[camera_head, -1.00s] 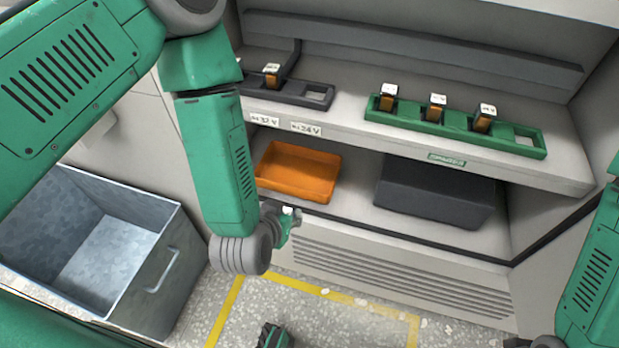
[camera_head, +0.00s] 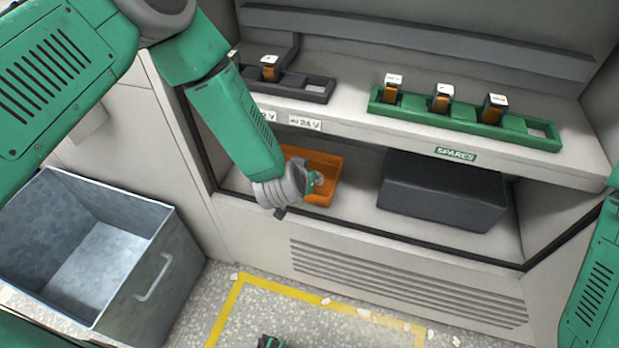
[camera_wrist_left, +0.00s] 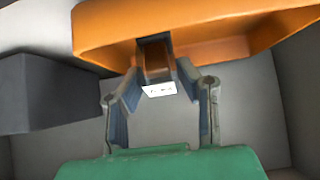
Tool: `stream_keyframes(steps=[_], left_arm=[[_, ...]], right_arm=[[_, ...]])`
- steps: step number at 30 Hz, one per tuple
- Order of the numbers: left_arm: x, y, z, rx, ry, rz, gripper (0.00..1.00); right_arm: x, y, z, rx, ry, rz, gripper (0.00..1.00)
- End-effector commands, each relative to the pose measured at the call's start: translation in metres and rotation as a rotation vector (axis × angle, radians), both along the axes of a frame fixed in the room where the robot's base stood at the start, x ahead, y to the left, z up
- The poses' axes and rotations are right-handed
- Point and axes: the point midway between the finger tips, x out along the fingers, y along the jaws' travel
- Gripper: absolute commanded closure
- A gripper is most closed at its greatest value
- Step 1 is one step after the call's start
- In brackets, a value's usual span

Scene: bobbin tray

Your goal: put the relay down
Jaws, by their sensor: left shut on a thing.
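My left gripper (camera_head: 314,180) is at the front of the orange bin (camera_head: 322,163) on the lower shelf. In the left wrist view the gripper (camera_wrist_left: 160,80) is shut on a relay with a brown body (camera_wrist_left: 156,60) and a white label. The orange bin (camera_wrist_left: 215,38) lies close behind the relay there; I cannot tell whether they touch. In the head view the held relay is mostly hidden by the gripper.
The upper shelf has a green spares rack (camera_head: 465,121) with three relays and an empty right slot, and a dark rack (camera_head: 318,88) with an open slot at its right end. A dark box (camera_head: 442,190) stands right of the bin. A metal crate (camera_head: 150,285) stands at lower left.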

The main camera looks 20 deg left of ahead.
Motion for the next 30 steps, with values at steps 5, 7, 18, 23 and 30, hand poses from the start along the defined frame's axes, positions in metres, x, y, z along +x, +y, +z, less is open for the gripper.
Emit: stream_keyframes(steps=[5, 7, 18, 23, 30], left_arm=[[0.011, 0.0, -0.003, 0.008, 0.128, 0.003, 1.0], [0.014, -0.001, -0.002, 0.01, 0.187, 0.001, 1.0], [0.017, -0.001, -0.021, 0.011, 0.303, 0.001, 1.0], [0.017, -0.001, -0.02, 0.012, 0.302, 0.002, 1.0], [0.017, -0.001, -0.021, 0.013, 0.302, 0.002, 0.5]], right_arm=[[0.0, 0.0, -0.007, 0.0, 0.001, 0.0, 0.6], [0.0, 0.0, -0.008, 0.0, 0.0, 0.0, 0.6], [-0.001, 0.0, -0.017, 0.0, 0.001, 0.0, 0.6], [0.0, 0.0, -0.016, 0.0, 0.001, 0.0, 0.6], [0.0, 0.0, -0.016, 0.0, 0.0, 0.0, 0.6]])
